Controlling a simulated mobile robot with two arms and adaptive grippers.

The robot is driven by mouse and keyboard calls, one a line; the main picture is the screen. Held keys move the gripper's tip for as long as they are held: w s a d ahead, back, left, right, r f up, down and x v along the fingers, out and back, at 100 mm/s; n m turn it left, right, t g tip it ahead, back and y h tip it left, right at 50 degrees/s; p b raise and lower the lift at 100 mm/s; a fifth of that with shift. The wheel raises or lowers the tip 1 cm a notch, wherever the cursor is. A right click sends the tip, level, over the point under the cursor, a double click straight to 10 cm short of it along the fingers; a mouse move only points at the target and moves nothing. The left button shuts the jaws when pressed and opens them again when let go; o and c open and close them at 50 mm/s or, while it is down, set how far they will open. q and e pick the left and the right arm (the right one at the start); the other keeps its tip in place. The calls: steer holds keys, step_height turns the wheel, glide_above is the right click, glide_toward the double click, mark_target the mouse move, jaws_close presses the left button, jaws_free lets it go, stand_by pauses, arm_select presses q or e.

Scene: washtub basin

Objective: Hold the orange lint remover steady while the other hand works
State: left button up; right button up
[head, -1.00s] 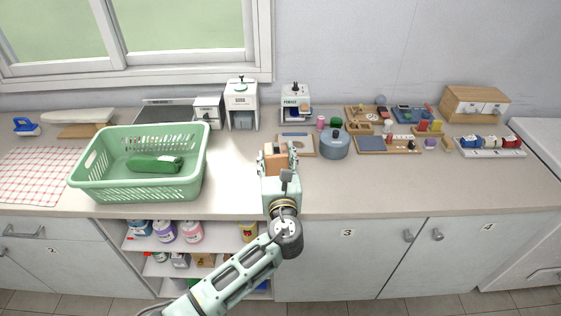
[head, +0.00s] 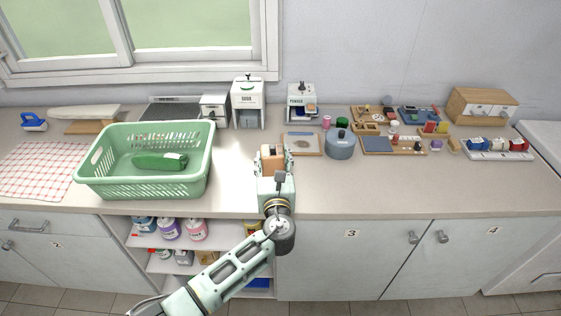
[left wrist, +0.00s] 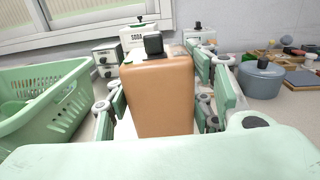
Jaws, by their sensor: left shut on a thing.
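The lint remover is an orange-tan block with rounded edges (head: 271,154). It sits upright between the fingers of my left gripper (head: 272,165), which is shut on it over the front middle of the counter. In the left wrist view the block (left wrist: 160,95) fills the centre, with a small black piece at its top and green finger pads on both sides. Its lower end is hidden, so I cannot tell whether it touches the counter. My right gripper is in neither current view.
A green basket (head: 140,189) with a dark green item (head: 160,161) stands to the left. A wooden board (head: 302,152) and a blue-grey pot (head: 340,147) are to the right. The soda dispenser (head: 248,100) stands behind. The front counter on the right is clear.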

arm_select(q)
steer(key=shift+w+a+f, duration=0.9)
steer(key=shift+a+f, duration=0.15)
steer(key=shift+f, duration=0.1)
steer(key=shift+w+a+f, duration=0.9)
steer(key=shift+a+f, duration=0.2)
steer(key=shift+f, duration=0.1)
steer(key=shift+w+a+f, duration=0.9)
steer(key=shift+a+f, duration=0.15)
steer(key=shift+f, duration=0.1)
steer(key=shift+f, duration=0.35)
steer(key=shift+f, duration=0.3)
